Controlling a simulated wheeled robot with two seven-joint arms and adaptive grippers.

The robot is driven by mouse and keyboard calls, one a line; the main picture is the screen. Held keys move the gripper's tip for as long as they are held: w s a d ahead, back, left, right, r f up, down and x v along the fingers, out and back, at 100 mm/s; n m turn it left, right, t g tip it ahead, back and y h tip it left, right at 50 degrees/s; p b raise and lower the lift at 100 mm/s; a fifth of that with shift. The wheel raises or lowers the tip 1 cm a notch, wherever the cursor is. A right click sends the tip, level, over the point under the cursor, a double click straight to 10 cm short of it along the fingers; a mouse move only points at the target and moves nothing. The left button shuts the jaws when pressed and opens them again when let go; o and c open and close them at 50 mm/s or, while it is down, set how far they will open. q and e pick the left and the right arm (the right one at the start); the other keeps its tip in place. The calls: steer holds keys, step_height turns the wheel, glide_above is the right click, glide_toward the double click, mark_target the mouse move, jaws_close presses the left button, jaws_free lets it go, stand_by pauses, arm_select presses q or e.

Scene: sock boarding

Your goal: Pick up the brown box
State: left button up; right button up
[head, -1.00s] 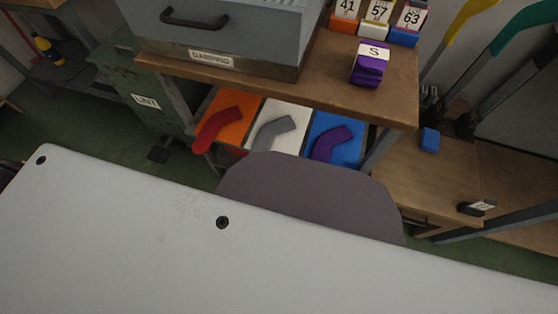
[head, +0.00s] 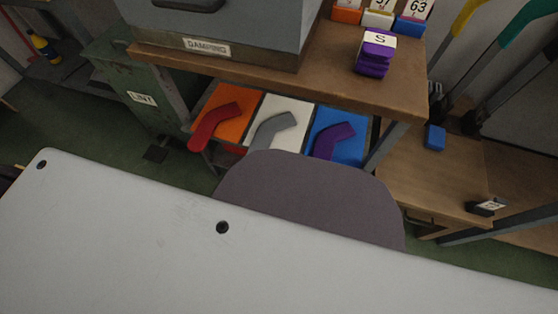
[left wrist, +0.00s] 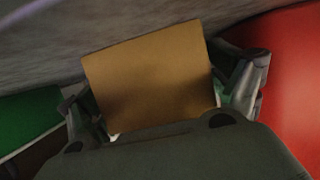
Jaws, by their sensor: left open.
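The brown box (left wrist: 150,75) shows in the left wrist view as a plain tan-brown block, slightly tilted in the picture. My left gripper (left wrist: 162,84) is open, with one finger on each side of the box. The box's lower edge is hidden behind the gripper's dark body. Whether the fingers touch the box I cannot tell. The head view shows neither gripper and no brown box.
In the left wrist view a red surface (left wrist: 293,75) is at right and a green one (left wrist: 28,118) at left. In the head view, a wooden shelf (head: 330,85) holds a purple "S" stack (head: 375,52); orange, white and blue boards lie below.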

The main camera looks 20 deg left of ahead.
arm_select(q)
steer(key=shift+w, duration=0.1)
stand_by(0.4)
steer(key=c, duration=0.9)
